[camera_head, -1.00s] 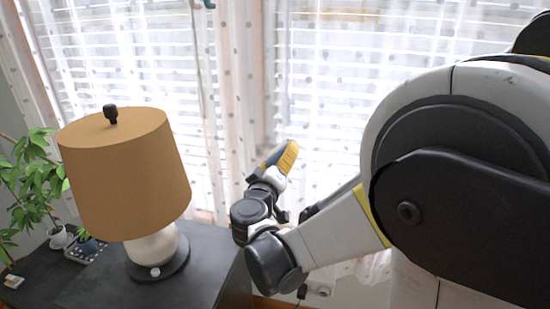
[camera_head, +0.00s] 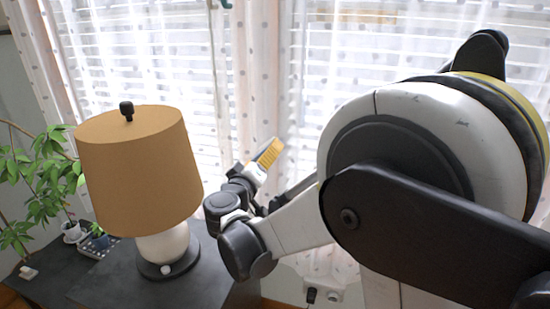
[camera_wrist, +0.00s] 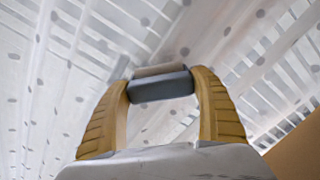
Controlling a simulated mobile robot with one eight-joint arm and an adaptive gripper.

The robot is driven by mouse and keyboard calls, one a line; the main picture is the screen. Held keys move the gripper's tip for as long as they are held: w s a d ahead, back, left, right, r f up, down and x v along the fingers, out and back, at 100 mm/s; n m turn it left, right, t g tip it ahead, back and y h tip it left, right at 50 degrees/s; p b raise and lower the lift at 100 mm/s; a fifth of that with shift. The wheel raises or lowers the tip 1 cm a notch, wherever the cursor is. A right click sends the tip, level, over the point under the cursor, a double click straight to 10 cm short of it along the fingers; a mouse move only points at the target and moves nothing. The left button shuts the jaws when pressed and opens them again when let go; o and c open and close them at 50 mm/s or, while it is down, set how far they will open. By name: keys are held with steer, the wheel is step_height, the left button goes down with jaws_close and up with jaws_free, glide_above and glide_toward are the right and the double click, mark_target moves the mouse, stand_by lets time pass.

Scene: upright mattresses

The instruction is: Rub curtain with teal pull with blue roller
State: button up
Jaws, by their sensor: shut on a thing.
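The sheer white curtain with grey dots (camera_head: 258,85) hangs in front of the window. It also fills most of the wrist view (camera_wrist: 60,75). A small grey-teal piece (camera_head: 226,4), perhaps the teal pull, shows at the top edge beside a hanging cord. My gripper (camera_head: 270,150) is in front of the curtain, to the right of the lamp. In the wrist view its yellow fingers (camera_wrist: 162,82) are shut on a dark blue-grey block with a brownish far side, taken as the blue roller (camera_wrist: 160,88). Whether the roller touches the curtain I cannot tell.
A lamp with a tan shade (camera_head: 138,170) stands on a dark cabinet (camera_head: 115,285), left of my gripper and close to my arm. A leafy plant (camera_head: 45,185) and small pots stand at the far left. White blinds (camera_head: 350,60) lie behind the curtain.

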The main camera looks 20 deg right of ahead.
steer(key=shift+w+a, duration=0.4)
steer(key=shift+a, duration=0.2)
steer(key=s+d, duration=0.5)
steer(key=d, duration=0.2)
steer(key=shift+s+d, duration=0.25)
steer(key=shift+d, duration=0.05)
steer(key=shift+w+a+b, duration=0.1)
steer(key=shift+w+a, duration=0.8)
steer(key=shift+a, duration=0.35)
steer(key=shift+w+a+b, duration=0.15)
steer(key=shift+w+a, duration=0.8)
steer(key=shift+a, duration=0.35)
steer(key=shift+w+a+b, duration=0.1)
steer(key=shift+w+a, duration=0.8)
steer(key=shift+a, duration=0.35)
steer(key=shift+d, duration=0.1)
